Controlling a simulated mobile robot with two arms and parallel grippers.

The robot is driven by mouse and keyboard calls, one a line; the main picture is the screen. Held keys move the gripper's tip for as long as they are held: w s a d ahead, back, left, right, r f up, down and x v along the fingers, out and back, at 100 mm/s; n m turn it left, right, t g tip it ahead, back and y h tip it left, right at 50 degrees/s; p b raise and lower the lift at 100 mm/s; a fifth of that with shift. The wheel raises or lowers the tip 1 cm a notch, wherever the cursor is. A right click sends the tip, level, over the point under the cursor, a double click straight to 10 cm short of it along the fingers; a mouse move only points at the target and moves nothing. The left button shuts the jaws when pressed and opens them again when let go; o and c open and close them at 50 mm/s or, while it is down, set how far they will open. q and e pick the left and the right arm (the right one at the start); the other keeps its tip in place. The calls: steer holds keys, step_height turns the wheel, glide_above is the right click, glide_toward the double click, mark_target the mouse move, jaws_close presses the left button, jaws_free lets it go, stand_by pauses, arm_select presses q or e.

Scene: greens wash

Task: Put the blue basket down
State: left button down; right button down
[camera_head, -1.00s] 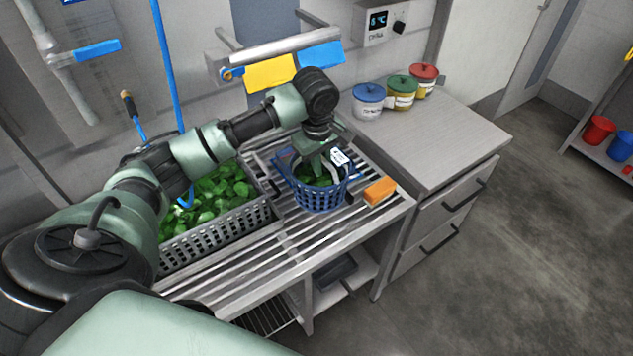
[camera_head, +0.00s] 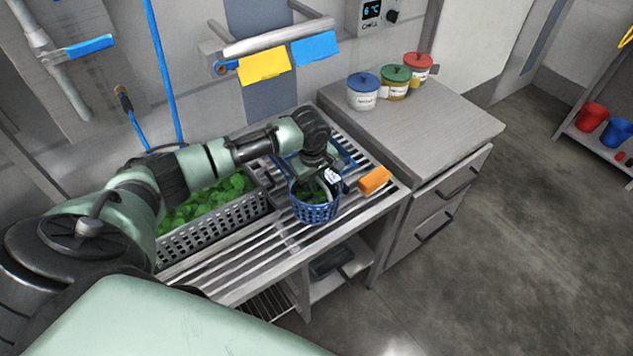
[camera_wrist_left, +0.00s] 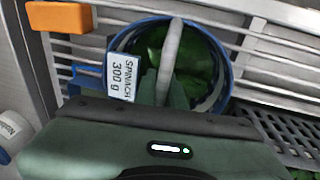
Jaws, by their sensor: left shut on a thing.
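The blue basket (camera_head: 314,211) is a small mesh basket with leafy greens inside. It is at the right part of the slatted metal rack (camera_head: 262,264). My left gripper (camera_head: 319,177) is shut on the basket's grey handle, which arches over the greens in the left wrist view (camera_wrist_left: 171,55). A white tag (camera_wrist_left: 120,76) reading "SPINACH 300 g" hangs at the rim. The basket looks upright; I cannot tell whether its bottom touches the slats. A blue outline (camera_head: 347,153) shows on the rack behind the basket. My right gripper is not in view.
A grey perforated crate (camera_head: 215,226) of greens stands left of the basket. An orange block (camera_head: 375,180) lies to its right, near the rack's edge. Several lidded jars, including a blue-lidded one (camera_head: 363,93), stand on the counter (camera_head: 425,125) beyond.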

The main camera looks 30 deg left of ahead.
arm_select(q)
steer(key=c, duration=1.7)
jaws_free()
steer(key=shift+o, duration=1)
